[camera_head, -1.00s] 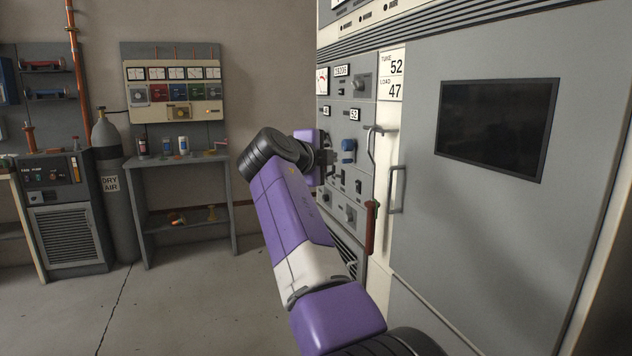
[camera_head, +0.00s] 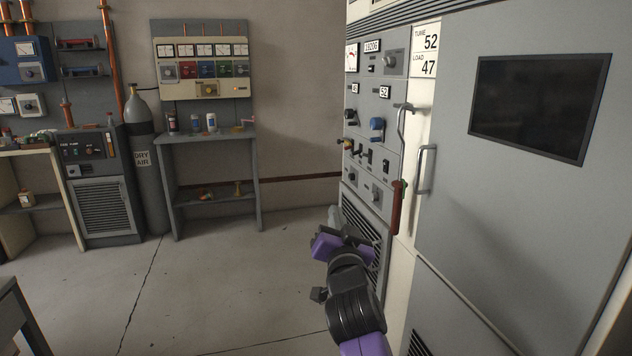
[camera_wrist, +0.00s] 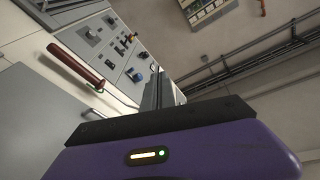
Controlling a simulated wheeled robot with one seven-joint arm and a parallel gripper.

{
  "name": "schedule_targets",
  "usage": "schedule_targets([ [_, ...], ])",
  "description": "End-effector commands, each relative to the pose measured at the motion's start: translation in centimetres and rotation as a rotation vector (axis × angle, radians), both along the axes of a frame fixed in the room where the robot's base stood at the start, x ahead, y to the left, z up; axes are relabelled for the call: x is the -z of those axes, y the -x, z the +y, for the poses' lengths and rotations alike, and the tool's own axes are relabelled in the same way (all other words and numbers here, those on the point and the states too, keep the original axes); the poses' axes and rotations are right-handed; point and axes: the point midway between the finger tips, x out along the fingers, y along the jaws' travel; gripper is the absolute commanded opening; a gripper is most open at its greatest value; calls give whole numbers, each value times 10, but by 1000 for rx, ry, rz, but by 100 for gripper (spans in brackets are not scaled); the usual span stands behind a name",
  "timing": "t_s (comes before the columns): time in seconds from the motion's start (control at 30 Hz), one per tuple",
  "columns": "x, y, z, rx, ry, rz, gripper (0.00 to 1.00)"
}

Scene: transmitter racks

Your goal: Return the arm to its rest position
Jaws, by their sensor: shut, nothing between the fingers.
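My arm (camera_head: 354,305) is folded low in the head view, in front of the lower part of the grey transmitter cabinet. Its purple wrist is beside the louvred vent (camera_head: 361,240), below the control panel (camera_head: 374,125). I cannot tell in that view whether it touches the cabinet. In the wrist view my gripper (camera_wrist: 165,90) shows its two fingers together, with nothing held. The panel's knobs and the red handle (camera_wrist: 75,64) are beyond it, tilted in that view. The fingertips are hard to make out in the head view.
The cabinet door with its dark window (camera_head: 538,105) and pull handle (camera_head: 425,170) fills the right. A red-handled rod (camera_head: 397,207) hangs beside the panel. A grey bench (camera_head: 207,139), a gas cylinder (camera_head: 146,180) and a pump unit (camera_head: 100,195) stand behind. The floor at left centre is clear.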

Motion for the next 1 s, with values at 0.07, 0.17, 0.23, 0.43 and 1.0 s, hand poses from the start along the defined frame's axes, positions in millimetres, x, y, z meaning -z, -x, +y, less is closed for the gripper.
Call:
schedule_targets([
  [0.07, 33, 27, -8, -12, 59, -7, 0],
  [0.17, 64, 60, -18, -23, 129, -25, 0],
  [0.23, 84, 86, -25, -28, 174, -33, 0],
  [0.43, 131, 163, -48, -32, 281, -53, 0],
  [1.0, 183, 393, -112, 11, 456, -10, 0],
])
